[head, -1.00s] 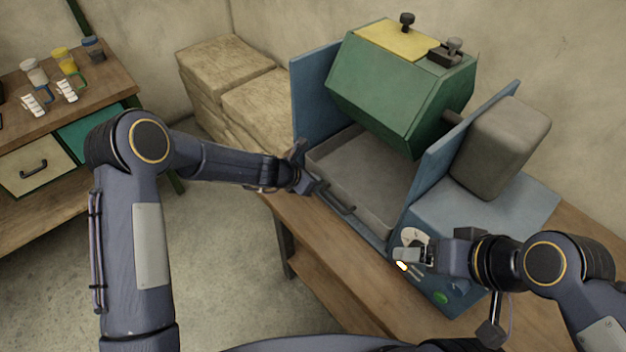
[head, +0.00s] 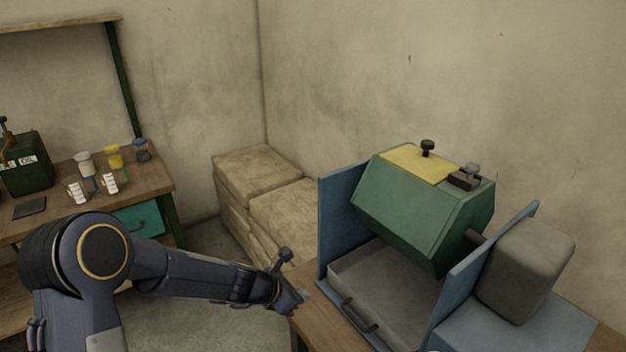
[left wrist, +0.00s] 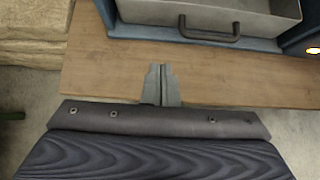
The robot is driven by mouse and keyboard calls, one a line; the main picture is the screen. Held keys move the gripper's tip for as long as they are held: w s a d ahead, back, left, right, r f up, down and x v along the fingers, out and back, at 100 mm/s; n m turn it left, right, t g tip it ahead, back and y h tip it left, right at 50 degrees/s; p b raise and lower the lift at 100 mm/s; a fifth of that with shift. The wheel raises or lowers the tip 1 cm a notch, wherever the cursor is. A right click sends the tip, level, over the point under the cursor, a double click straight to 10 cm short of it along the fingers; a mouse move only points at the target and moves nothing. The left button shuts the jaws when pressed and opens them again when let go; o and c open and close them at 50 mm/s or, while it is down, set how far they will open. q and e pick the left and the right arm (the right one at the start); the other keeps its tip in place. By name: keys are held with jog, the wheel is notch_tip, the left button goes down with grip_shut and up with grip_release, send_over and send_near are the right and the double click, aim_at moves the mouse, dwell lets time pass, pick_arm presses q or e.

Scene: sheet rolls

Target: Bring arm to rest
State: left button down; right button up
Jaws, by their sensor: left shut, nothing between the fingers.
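My left arm comes in from the left in the head view. Its gripper (head: 296,298) is at the left end of the wooden bench, to the left of the machine's grey tray. In the left wrist view the gripper (left wrist: 160,72) has its fingers together with nothing between them, over the bench top (left wrist: 110,65). The tray handle (left wrist: 209,33) lies ahead of it to the right, apart from the fingers. My right gripper is outside the head view.
A green drum (head: 415,215) with a yellow panel hangs between blue side plates above the grey tray (head: 385,285). A grey motor housing (head: 527,270) is on the right. Stacked sacks (head: 255,180) stand by the wall. A workbench (head: 150,175) with jars is at the left.

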pick_arm(q)
jog(key=s+a+r+m, duration=0.5)
jog(key=s+r+m, duration=0.1)
jog(key=s+r, duration=0.15)
jog(key=s+a+r+m, duration=0.4)
jog(key=s+r+m, duration=0.25)
jog(key=r, duration=0.25)
jog(key=s+a+f+m+y, duration=0.1)
jog(key=s+a+m, duration=0.3)
jog(key=s, duration=0.4)
jog(key=s+a+m+y, duration=0.2)
jog(key=s+a+m, duration=0.2)
jog(key=s+m, duration=0.2)
jog(key=s, duration=0.2)
jog(key=shift+s+f+m, duration=0.3)
jog(key=shift+f+m, duration=0.05)
